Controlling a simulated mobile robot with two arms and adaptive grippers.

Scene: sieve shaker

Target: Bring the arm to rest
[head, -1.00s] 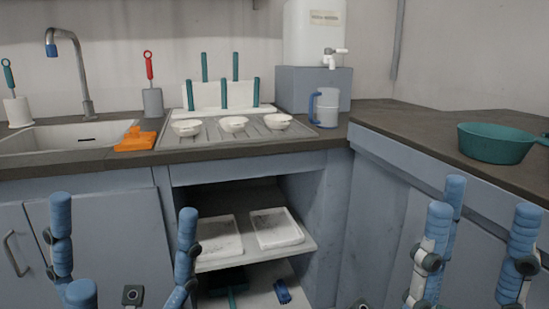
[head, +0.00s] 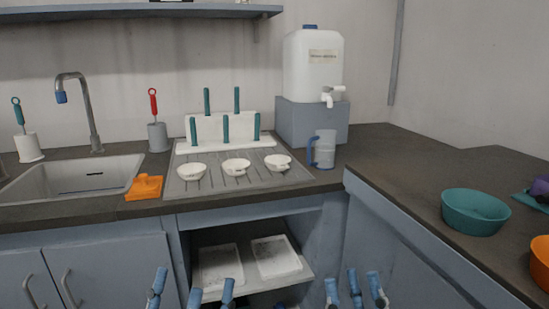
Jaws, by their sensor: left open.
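My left gripper (head: 193,287) is at the bottom edge of the head view, left of centre, in front of the open cabinet. Its blue fingers stand upright and apart, with nothing seen between them. My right gripper (head: 354,289) is at the bottom edge, right of centre, in front of the blue cabinet fronts. Its blue fingers also stand apart and look empty. Only the upper finger parts of both grippers show. The rest of both arms is below the picture.
Behind the grippers is a dark counter (head: 112,208) with a sink (head: 70,178), an orange item (head: 145,187), white dishes and a jug (head: 325,150). A teal bowl (head: 474,212) and an orange bowl (head: 541,262) are on the right counter. White trays (head: 276,258) lie in the cabinet.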

